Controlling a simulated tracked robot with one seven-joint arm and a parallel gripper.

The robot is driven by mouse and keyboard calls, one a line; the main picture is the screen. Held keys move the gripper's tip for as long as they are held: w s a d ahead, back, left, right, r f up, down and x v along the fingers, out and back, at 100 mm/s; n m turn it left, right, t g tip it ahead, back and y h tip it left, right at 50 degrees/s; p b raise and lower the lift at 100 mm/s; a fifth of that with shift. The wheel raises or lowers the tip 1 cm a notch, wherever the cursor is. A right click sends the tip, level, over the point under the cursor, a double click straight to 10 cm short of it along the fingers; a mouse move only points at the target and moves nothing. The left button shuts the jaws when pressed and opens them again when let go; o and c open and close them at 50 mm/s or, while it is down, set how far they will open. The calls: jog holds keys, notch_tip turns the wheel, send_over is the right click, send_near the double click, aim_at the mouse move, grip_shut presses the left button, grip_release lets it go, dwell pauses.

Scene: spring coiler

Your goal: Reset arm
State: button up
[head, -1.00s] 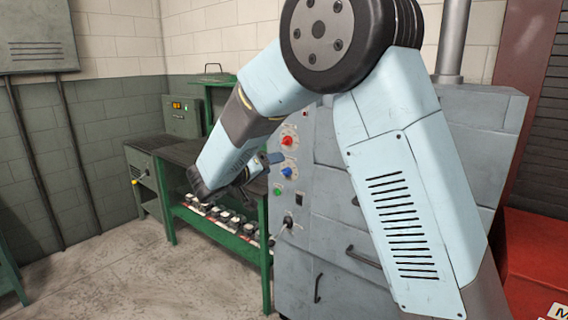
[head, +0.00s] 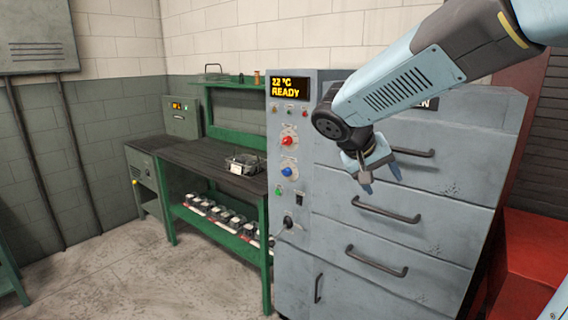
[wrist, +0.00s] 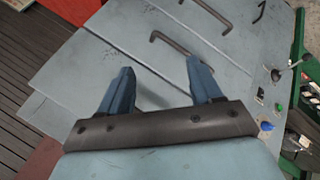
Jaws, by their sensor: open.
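My gripper (head: 382,182) is open and empty in front of the drawers of the grey cabinet (head: 338,268), in the head view. In the wrist view its two blue fingers (wrist: 160,82) stand apart with only the cabinet's drawer fronts beyond them. My arm comes in from the upper right in the head view. The cabinet's display (head: 289,88) reads "22 °C READY". Below it are a red knob (head: 288,141), a blue knob (head: 289,169) and a green button (head: 280,190).
Drawer handles (head: 385,209) stick out from the cabinet. A green workbench (head: 190,158) at left holds a wire basket (head: 245,163); its lower shelf holds several small items (head: 215,213). A red box (head: 530,262) stands at right. The floor at front left is clear.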

jog(key=s+d+t+y, duration=0.1)
jog(key=s+y, duration=0.6)
jog(key=s, duration=1)
jog(key=shift+d+n+t, duration=0.3)
jog(key=shift+d+t, duration=0.1)
